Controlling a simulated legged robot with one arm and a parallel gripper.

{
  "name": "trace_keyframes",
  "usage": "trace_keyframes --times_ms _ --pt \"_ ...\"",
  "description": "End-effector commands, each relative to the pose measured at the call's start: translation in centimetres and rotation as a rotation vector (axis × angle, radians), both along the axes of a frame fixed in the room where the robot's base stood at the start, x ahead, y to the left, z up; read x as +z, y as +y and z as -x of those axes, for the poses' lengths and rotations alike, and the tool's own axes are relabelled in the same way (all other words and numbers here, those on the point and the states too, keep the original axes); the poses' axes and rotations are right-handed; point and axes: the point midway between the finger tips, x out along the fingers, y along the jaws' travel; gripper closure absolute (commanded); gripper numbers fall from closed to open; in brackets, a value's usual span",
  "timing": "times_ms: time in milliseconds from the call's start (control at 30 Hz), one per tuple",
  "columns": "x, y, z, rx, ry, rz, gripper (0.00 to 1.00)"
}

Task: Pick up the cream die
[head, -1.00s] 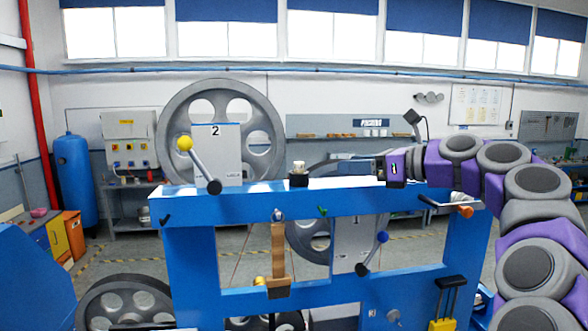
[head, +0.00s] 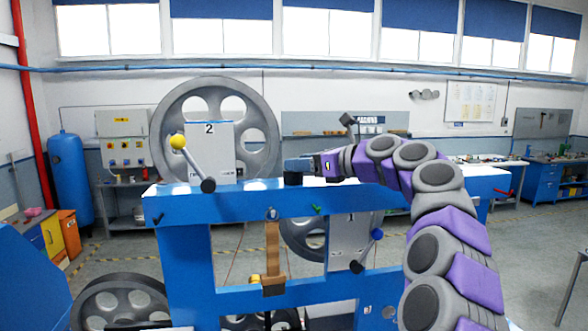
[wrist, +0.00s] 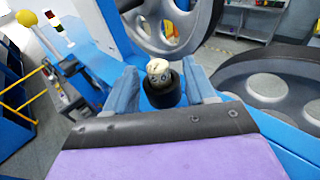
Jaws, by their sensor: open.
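The cream die (wrist: 158,70) sits on top of a black round stand (wrist: 163,92) in the wrist view, with dark marks on its faces. In the head view the stand (head: 293,179) is on the blue frame's top beam (head: 240,201), and my gripper hides the die. My gripper (head: 297,165) is open, level with the die's place above the stand. In the wrist view the blue fingers of my gripper (wrist: 161,74) are on either side of the die and stand, with gaps showing.
A lever with a yellow knob (head: 178,142) rises from the beam to the left. A large grey pulley wheel (head: 255,120) and a white box marked 2 (head: 209,160) stand behind. A blue-knobbed lever (head: 377,233) is below, right.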

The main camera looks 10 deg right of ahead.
Motion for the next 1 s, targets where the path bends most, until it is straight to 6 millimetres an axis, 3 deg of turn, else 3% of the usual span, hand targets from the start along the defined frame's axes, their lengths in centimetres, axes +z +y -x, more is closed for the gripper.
trace_keyframes --times_ms 200,467,1000 --pt "-0.2 1.8 -1.6 0.001 -0.003 0.001 0.45" --pt "-0.2 1.9 -1.7 0.001 -0.003 0.000 0.46" --pt "-0.2 1.8 -1.7 0.000 -0.003 0.000 0.98"
